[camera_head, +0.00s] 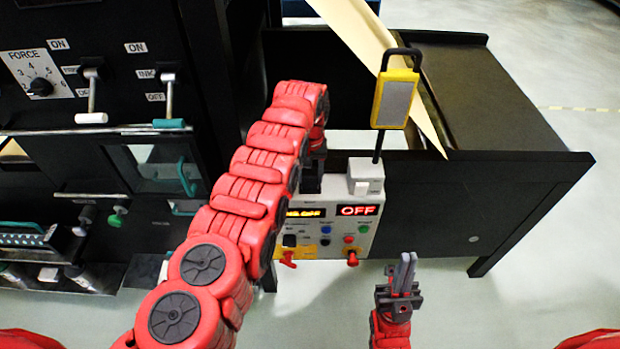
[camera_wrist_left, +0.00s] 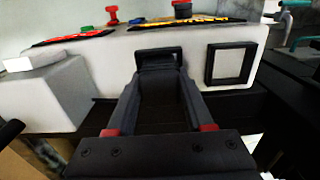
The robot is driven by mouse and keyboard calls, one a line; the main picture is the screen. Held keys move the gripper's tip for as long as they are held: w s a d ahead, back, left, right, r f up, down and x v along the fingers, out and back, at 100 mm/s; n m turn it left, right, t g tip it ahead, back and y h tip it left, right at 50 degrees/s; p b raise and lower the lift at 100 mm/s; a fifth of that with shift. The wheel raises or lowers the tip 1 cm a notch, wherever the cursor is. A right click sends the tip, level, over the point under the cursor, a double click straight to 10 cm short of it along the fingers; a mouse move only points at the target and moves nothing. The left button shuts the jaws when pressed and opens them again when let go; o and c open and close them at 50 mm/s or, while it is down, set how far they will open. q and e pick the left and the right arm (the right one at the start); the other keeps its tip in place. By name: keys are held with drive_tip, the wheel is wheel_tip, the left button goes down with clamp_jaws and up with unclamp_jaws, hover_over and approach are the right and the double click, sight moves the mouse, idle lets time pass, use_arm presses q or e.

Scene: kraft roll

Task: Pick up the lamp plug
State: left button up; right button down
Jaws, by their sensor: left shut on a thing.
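My left gripper (camera_head: 313,182) reaches down to the back of the control box (camera_head: 336,235), partly hidden by its own red arm. In the left wrist view the left gripper (camera_wrist_left: 160,85) is shut on a small black piece, which looks like the lamp plug (camera_wrist_left: 159,55), against the pale side of the control box. Its far side is hidden. The yellow lamp (camera_head: 395,98) with a grey face and black handle stands on a dark stem above the box. My right gripper (camera_head: 403,275) is in front of the box, away from it, fingers close together.
A black-framed square (camera_wrist_left: 230,64) is on the box side, right of the left gripper. A black table (camera_head: 470,205) stands to the right, with kraft paper (camera_head: 352,28) over it. A black machine with levers (camera_head: 92,100) fills the left. The floor at right is clear.

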use_arm(q)
clamp_jaws()
